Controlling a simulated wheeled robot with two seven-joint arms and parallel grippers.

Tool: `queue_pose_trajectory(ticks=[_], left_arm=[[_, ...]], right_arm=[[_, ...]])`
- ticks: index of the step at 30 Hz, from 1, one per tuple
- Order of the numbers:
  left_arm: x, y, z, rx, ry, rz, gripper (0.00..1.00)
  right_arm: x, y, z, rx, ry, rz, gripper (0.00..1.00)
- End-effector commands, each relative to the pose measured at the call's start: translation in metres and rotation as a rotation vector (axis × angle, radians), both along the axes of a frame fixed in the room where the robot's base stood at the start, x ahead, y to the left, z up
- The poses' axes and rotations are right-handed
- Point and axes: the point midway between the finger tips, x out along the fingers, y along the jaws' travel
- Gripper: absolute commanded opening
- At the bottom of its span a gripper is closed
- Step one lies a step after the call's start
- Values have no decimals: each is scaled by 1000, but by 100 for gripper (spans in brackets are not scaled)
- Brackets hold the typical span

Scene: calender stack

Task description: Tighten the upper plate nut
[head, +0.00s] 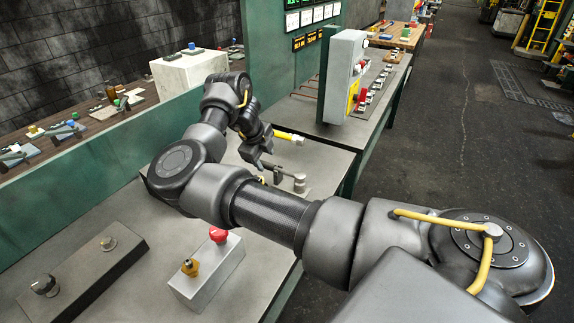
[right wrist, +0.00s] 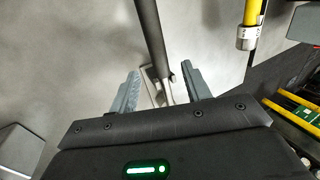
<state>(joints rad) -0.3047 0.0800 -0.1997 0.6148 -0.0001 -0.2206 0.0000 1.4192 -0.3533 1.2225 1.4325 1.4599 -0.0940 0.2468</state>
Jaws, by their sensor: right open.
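My right gripper (head: 258,158) reaches over the grey bench, partly hidden by its own arm in the head view. In the right wrist view the two grey fingers (right wrist: 160,74) stand apart, with a dark rod (right wrist: 150,30) and a small pale metal fitting (right wrist: 168,92) showing between them. I cannot tell whether the fingers touch either. In the head view a grey metal bar (head: 278,173) with a round post (head: 300,184) lies just right of the gripper. I cannot pick out the upper plate nut for certain. My left gripper is not in view.
A yellow tool with a silver tip (head: 288,137) is beside the gripper; it also shows in the right wrist view (right wrist: 252,14). A grey box (head: 207,275) with a red button and a brass knob stands nearer. A control cabinet (head: 343,75) stands beyond. A green wall borders the bench.

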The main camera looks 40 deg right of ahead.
Motion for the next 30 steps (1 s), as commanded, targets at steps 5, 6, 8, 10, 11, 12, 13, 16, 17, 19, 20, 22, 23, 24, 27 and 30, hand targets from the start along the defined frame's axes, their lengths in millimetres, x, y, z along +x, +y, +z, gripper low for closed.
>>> queue_pose_trajectory(ticks=[5,6,8,10,11,12,13,16,17,19,20,22,23,24,27,30], left_arm=[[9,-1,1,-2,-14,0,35],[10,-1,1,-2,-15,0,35],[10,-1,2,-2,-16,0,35],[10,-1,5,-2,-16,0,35],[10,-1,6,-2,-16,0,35],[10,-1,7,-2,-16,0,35],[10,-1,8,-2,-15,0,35],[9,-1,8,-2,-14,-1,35],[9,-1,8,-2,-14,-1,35],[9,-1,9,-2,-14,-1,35],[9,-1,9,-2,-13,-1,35],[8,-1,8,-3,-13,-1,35],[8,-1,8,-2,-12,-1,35],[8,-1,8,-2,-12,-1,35],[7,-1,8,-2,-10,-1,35],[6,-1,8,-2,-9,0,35]], right_arm=[[0,-4,-6,-1,-1,-3,48],[0,-4,-6,-1,-1,-3,48],[0,-6,-10,-2,2,-3,48],[-1,-9,-18,-2,4,-2,48],[-1,-11,-22,-2,5,-3,48],[-1,-14,-28,-3,6,-4,48],[-1,-15,-32,-3,5,-2,48],[1,-20,-45,-3,2,-2,48],[1,-21,-48,-3,1,-3,48],[2,-23,-52,-3,0,-4,48],[2,-23,-53,-3,0,-4,48],[3,-23,-54,-2,-2,-3,48],[3,-23,-54,-2,-2,-3,48],[3,-23,-54,-2,-2,-3,48],[2,-23,-54,-1,-2,-4,47],[2,-23,-54,-1,-2,-4,34]])
